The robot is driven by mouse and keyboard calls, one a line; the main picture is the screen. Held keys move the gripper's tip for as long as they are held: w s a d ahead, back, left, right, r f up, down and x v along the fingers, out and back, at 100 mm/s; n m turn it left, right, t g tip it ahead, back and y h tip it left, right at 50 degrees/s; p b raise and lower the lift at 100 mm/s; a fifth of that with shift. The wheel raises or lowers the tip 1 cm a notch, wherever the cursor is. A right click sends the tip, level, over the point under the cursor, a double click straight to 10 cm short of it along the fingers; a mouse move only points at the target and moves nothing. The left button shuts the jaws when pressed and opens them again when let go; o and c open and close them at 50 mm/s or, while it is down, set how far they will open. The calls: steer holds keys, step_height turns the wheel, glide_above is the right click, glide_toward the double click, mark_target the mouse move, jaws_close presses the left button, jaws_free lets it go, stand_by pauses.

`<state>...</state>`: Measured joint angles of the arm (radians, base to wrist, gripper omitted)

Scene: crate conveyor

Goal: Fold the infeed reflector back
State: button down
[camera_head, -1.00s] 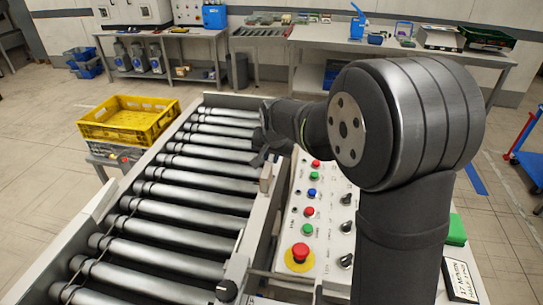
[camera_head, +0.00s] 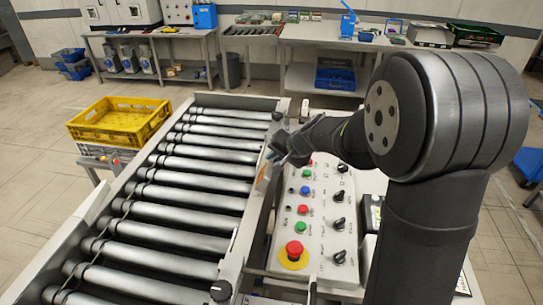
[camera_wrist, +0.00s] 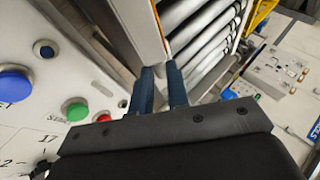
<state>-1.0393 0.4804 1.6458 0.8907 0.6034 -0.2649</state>
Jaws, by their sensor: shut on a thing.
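The infeed reflector (camera_head: 263,177) is a small plate with a pale face and an orange edge, on the conveyor's right side rail. In the wrist view the pale plate (camera_wrist: 138,30) rises just beyond my fingers, its orange edge towards the rollers. My gripper (camera_head: 274,157) is at the reflector, beside the control panel. In the wrist view the two dark blue fingers of my gripper (camera_wrist: 161,82) are close together at the plate's lower end, shut on it. The exact contact is partly hidden by the fingers.
The roller conveyor (camera_head: 190,190) runs along the left of my arm. The control panel (camera_head: 322,215), with coloured buttons, black knobs and a red emergency stop (camera_head: 295,250), lies close on the right. A yellow crate (camera_head: 120,122) stands left of the conveyor.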

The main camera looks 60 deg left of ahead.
steer(key=shift+w+d+f+m+g+y, duration=0.3)
steer(key=shift+w+d+f+g+y, duration=0.15)
steer(key=shift+g+y, duration=0.35)
steer(key=shift+w+d+f+m+g+y, duration=0.3)
steer(key=shift+w+d+f+g+y, duration=0.15)
steer(key=shift+y, duration=0.55)
steer(key=shift+s+g, duration=0.1)
steer(key=shift+g, duration=0.15)
steer(key=c, duration=1.4)
jaws_free()
steer(key=v, duration=1.7)
steer(key=shift+d+r, duration=0.1)
steer(key=shift+d, duration=0.1)
